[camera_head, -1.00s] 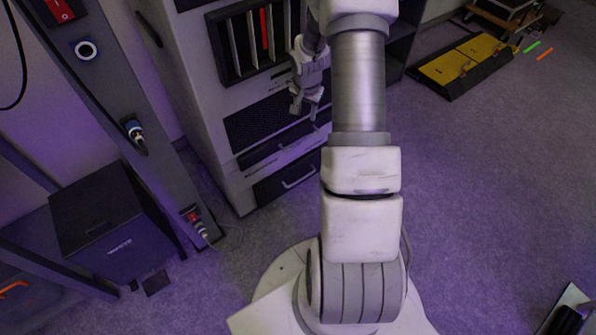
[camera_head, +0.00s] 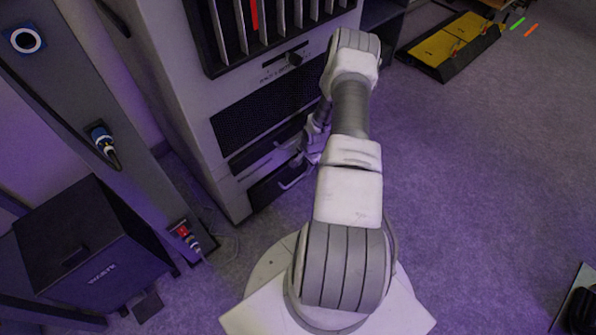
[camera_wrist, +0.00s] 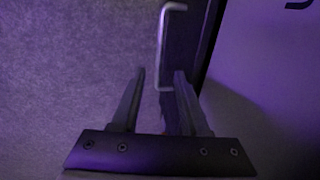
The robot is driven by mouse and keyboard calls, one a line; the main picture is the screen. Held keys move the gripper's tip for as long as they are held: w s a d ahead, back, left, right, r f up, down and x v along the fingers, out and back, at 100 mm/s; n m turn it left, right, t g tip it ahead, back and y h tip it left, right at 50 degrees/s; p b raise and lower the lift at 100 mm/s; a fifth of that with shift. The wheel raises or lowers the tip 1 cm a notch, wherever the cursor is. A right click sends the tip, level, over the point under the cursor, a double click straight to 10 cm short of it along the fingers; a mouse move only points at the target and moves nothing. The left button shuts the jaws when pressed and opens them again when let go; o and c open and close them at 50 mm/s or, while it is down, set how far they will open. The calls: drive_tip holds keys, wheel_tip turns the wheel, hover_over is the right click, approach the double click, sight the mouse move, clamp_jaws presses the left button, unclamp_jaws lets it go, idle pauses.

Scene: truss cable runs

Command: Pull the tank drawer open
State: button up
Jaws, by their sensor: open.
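The light cabinet (camera_head: 222,132) has a dark bottom drawer, which I take for the tank drawer (camera_head: 262,193), with a pale bar handle (camera_head: 291,184). The drawer looks shut. My gripper (camera_head: 300,160) is low in front of the cabinet, close to that handle and partly hidden by my arm. In the wrist view my gripper (camera_wrist: 160,74) is open and empty. The handle (camera_wrist: 163,42) runs up the picture there, its lower end between the two fingertips, with the dark drawer front (camera_wrist: 184,50) beside it. I cannot tell whether the fingers touch the handle.
A dark mesh panel (camera_head: 265,108) and a slotted rack (camera_head: 270,28) are above the drawer. A grey post with connectors (camera_head: 62,88) and a black box (camera_head: 88,245) stand at left. Yellow-and-black floor plates (camera_head: 452,48) lie at the back right.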

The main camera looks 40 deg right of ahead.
sight(301, 177)
drive_tip(key=f+b, duration=0.1)
drive_tip(key=f, duration=0.1)
drive_tip(key=w+f+b, duration=0.1)
drive_tip(key=f, duration=0.1)
drive_tip(key=f+b, duration=0.1)
drive_tip(key=f, duration=0.2)
drive_tip(key=shift+w+f, duration=0.1)
drive_tip(key=shift+w, duration=0.05)
clamp_jaws()
idle(1.2)
